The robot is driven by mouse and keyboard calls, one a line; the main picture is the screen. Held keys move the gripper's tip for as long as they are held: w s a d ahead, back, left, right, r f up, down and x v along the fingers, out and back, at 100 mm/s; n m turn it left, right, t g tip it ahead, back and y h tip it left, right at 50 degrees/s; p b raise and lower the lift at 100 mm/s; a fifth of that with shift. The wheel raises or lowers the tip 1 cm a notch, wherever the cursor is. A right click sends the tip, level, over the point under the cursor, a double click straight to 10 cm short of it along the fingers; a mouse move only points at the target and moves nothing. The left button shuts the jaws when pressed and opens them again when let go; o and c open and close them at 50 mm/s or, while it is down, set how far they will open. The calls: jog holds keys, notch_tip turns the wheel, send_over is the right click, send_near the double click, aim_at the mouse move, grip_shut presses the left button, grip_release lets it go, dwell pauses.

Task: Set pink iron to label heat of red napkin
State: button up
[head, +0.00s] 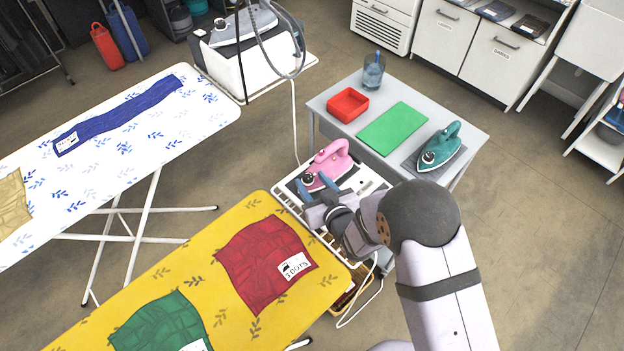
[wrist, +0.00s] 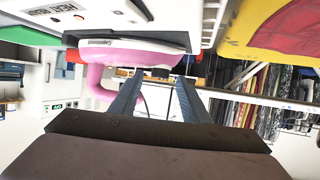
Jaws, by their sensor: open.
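The pink iron (head: 332,160) rests on a white stand beside the grey side table, with a dark dial (head: 308,181) at its near end. The red napkin (head: 258,262) lies on the yellow ironing board; its white label (head: 294,267) shows an iron symbol and reads "3 DOTS". My gripper (head: 315,183) is open, its two blue-grey fingers at the near end of the iron, partly covering it. In the wrist view the fingers (wrist: 158,88) are apart below the pink iron (wrist: 125,56), with nothing clearly between them. Whether they touch the iron, and the dial setting, I cannot tell.
The grey table holds a teal iron (head: 438,147), a green cloth (head: 393,128), a red tray (head: 333,111) and a glass (head: 373,72). A green napkin (head: 160,325) shares the yellow board (head: 110,313). A grey hose and white cord hang near the stand.

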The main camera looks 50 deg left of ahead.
jog(key=shift+w+a+f, duration=0.15)
jog(key=shift+a, duration=0.15)
jog(key=c, duration=1.1)
jog(key=shift+o, duration=0.2)
